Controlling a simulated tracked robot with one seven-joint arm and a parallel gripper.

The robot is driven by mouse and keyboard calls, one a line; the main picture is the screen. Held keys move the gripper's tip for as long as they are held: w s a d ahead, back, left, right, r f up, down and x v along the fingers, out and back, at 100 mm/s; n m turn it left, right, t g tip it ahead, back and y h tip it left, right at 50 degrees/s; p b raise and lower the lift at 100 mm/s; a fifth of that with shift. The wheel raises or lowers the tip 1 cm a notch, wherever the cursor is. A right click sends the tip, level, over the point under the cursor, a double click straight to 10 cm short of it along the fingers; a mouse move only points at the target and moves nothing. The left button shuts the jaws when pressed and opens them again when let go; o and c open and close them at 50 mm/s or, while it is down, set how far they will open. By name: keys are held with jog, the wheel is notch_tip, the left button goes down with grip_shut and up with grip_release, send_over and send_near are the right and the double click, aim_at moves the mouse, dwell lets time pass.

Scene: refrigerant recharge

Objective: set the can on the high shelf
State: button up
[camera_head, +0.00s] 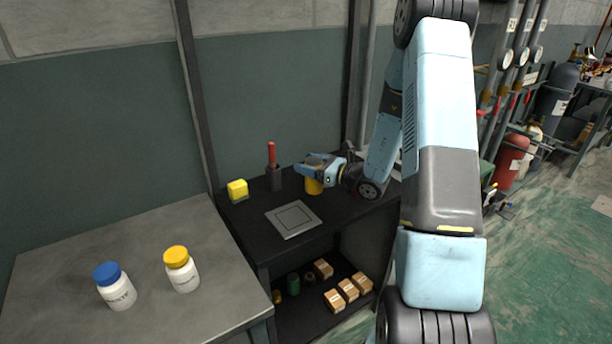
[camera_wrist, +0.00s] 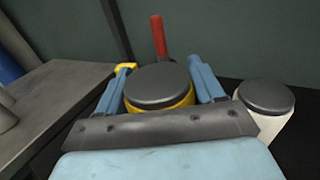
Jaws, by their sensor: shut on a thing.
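My gripper (camera_head: 318,165) is at the black shelf unit, with its blue fingers on either side of a yellow can (camera_head: 313,186). In the wrist view the can's dark grey round lid (camera_wrist: 158,84) and some of its yellow body show between the fingers of my gripper (camera_wrist: 165,88). The can is upright at the unit's black top shelf (camera_head: 345,213); I cannot tell whether it touches the surface. Most of its side is hidden by the gripper.
A grey square plate (camera_head: 294,219) lies on the top shelf. A yellow sponge-like block (camera_head: 237,190) and a red-handled tool (camera_head: 272,155) stand behind it. A white can (camera_wrist: 265,108) is right of my gripper. Boxes (camera_head: 347,289) sit below.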

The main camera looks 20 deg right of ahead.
jog(key=shift+w+a+f, duration=0.1)
jog(key=shift+w+f, duration=0.1)
jog(key=shift+f, duration=0.6)
jog(key=shift+w+a+f, duration=0.1)
jog(key=shift+w+f, duration=0.15)
jog(key=shift+f, duration=0.55)
jog(key=shift+w+f, duration=0.2)
jog(key=shift+f, duration=0.6)
jog(key=o, duration=1.3)
jog(key=shift+c, duration=0.2)
jog(key=shift+d, duration=0.1)
